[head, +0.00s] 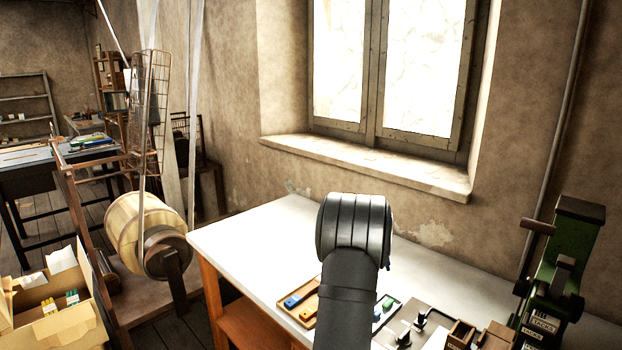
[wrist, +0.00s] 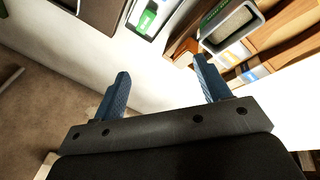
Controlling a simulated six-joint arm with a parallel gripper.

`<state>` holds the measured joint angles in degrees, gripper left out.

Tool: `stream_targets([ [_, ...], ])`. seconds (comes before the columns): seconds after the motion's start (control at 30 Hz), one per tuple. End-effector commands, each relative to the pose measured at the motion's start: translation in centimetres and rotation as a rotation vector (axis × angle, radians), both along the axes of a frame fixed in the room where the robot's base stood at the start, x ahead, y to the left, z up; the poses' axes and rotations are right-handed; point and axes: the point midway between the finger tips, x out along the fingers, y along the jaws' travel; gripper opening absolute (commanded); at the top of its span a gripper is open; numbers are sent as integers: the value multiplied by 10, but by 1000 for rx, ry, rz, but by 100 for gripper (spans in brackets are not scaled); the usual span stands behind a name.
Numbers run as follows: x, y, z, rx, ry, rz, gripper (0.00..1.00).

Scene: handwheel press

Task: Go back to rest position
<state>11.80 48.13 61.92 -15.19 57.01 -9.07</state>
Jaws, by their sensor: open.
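My gripper (wrist: 160,88) shows in the wrist view with its two blue fingers spread wide apart. It is open, and nothing is between the fingers. The fingers point toward the white table (wrist: 150,65), and the wrist view sees the table's items beyond them. In the head view my dark arm rises in front of the white table (head: 255,245) and hides part of it. The gripper itself is hidden behind the arm in the head view.
A wooden tray with a blue piece (head: 292,301) lies left of my arm. A green handwheel press (head: 560,265) stands at the right. Small dark fixtures (head: 420,320) and boxes labelled tacks (head: 543,323) lie near it. An open cardboard box (head: 60,325) is at lower left. The table's left half is clear.

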Motion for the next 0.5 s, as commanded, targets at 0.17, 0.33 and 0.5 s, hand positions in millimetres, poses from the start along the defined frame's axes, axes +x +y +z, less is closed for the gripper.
stream_targets([
  [0.17, 15, 35, 2, -53, 51, 179, 69],
  [0.33, 20, 69, -4, -119, 145, 338, 69],
  [0.5, 17, 101, -13, -191, 263, 477, 69],
])
